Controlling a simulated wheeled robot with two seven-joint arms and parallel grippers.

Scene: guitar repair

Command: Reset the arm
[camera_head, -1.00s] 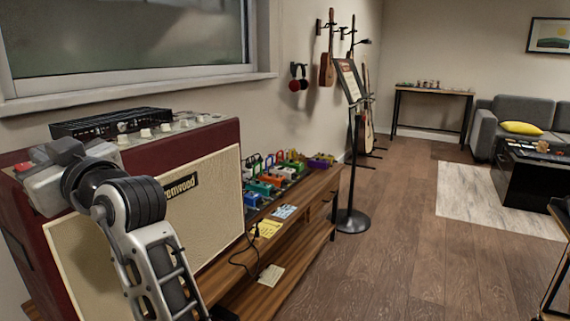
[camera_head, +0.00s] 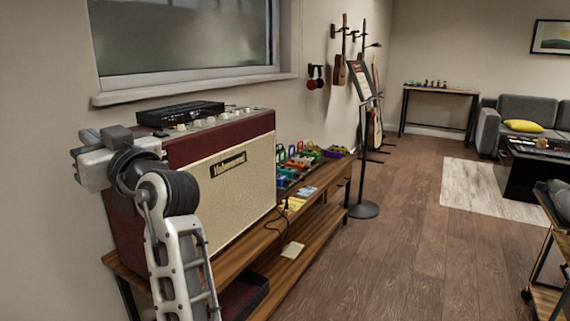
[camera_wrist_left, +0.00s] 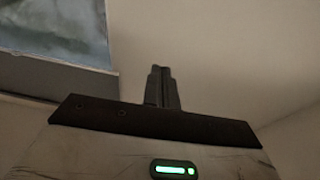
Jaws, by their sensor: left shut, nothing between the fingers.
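My left arm rises from the bottom of the head view in front of the dark red and cream amplifier (camera_head: 235,185). My left gripper (camera_head: 84,166) is at the left end of that arm, left of the amplifier and about level with its top. Its fingers are hard to make out there. In the left wrist view the gripper (camera_wrist_left: 163,86) has its two dark fingers together with nothing between them, against a plain wall. My right gripper does not show.
The amplifier stands on a wooden bench (camera_head: 322,188) with several coloured pedals (camera_head: 302,160). A black unit (camera_head: 180,113) lies on the amplifier. A music stand (camera_head: 362,150) is beyond the bench. The window sill (camera_head: 190,88) is behind. The wooden floor in the middle is clear.

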